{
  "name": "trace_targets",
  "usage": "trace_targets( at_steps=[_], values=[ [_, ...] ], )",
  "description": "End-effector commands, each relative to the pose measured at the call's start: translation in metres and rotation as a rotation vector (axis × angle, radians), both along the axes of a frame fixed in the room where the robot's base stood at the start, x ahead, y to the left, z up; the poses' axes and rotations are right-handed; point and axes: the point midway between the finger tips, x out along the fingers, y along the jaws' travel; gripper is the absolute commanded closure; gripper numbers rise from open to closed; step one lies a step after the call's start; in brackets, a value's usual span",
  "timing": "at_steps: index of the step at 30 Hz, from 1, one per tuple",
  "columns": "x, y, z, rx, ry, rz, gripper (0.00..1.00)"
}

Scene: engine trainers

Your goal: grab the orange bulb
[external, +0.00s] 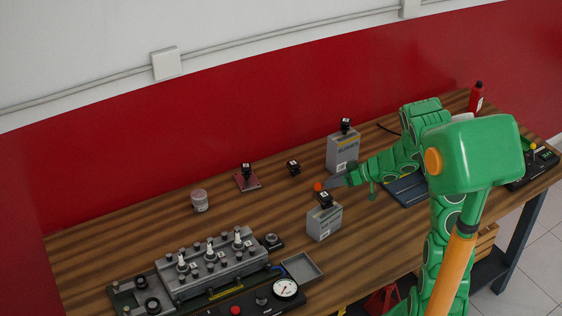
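The orange bulb (318,187) is a small round orange spot at the middle of the wooden table, just above the near grey box in the picture. My green arm reaches in from the right, and my dark gripper (333,182) points left with its tip right at the bulb. The gripper is small and seen from the side, so I cannot tell whether its fingers are open or shut, or whether they touch the bulb. The lower part of the bulb and what it rests on are not clear.
A grey box (324,222) with a black top stands just below the gripper; another grey box (342,152) stands behind. An engine block (212,265) and a gauge (286,288) are at front left. A can (199,201) stands further left. A dark tray (408,190) lies under my arm.

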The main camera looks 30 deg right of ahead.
Motion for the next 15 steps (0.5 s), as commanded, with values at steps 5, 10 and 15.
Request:
trace_targets(
  at_steps=[5,10,15],
  values=[
    [0.007,0.009,-0.007,-0.002,0.001,0.001,0.62],
    [0.015,0.018,-0.012,-0.003,0.0,0.001,0.62],
    [0.026,0.032,-0.02,-0.001,-0.001,0.001,0.62]
  ],
)
